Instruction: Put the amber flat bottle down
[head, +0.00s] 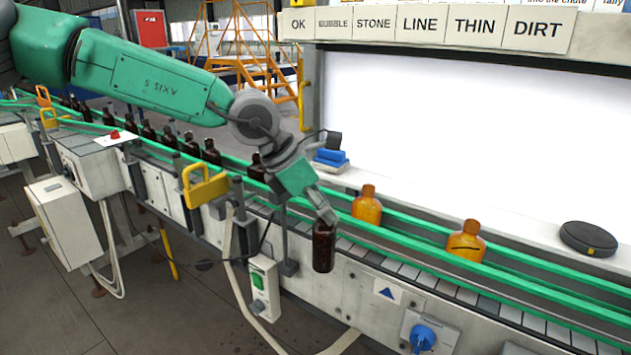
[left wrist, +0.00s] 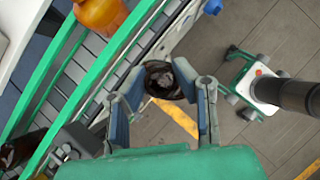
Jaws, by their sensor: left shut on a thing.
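My left gripper (head: 326,213) is shut on the amber flat bottle (head: 323,250), which looks dark brown and hangs upright by its top. The bottle is in front of the conveyor's near side, apart from the belt. In the left wrist view, my left gripper (left wrist: 161,100) has its two fingers on either side of the bottle (left wrist: 160,78), seen from above with floor beyond it. The fingers hide part of the bottle's neck. My right gripper is in neither view.
The conveyor has green rails (head: 420,238). Two orange-amber bottles, one left (head: 367,205) and one with a dark mark (head: 465,243), stand there before a bright panel (head: 450,130). Several dark bottles line the belt at left. A yellow bracket (head: 205,186) and black disc (head: 588,239) are nearby.

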